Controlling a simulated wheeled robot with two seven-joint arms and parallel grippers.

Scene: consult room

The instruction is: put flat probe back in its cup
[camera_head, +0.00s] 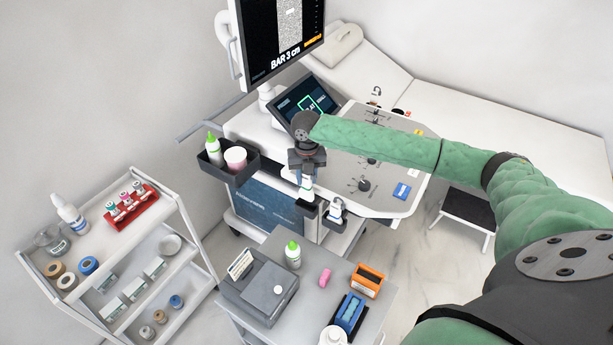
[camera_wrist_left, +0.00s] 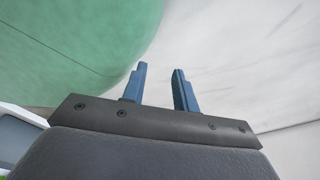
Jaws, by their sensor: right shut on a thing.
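The right gripper (camera_head: 307,174), at the end of the green-sleeved arm, points down beside the ultrasound cart. It is shut on a white probe, taken as the flat probe (camera_head: 307,187), mostly hidden by the gripper. Directly below is a dark cup (camera_head: 308,207) on the cart's front edge; I cannot tell whether the probe's lower end is inside it or just above. A second white probe (camera_head: 336,211) stands in the neighbouring dark cup (camera_head: 335,224). My left gripper (camera_wrist_left: 160,82) shows only in the left wrist view, open and empty.
A dark bin (camera_head: 228,168) with a green-capped bottle hangs left of the cups. A grey trolley (camera_head: 312,268) with an orange box (camera_head: 367,281) stands in front. The monitor (camera_head: 280,35) and touch screen (camera_head: 309,102) are behind. A white shelf cart (camera_head: 115,250) stands left.

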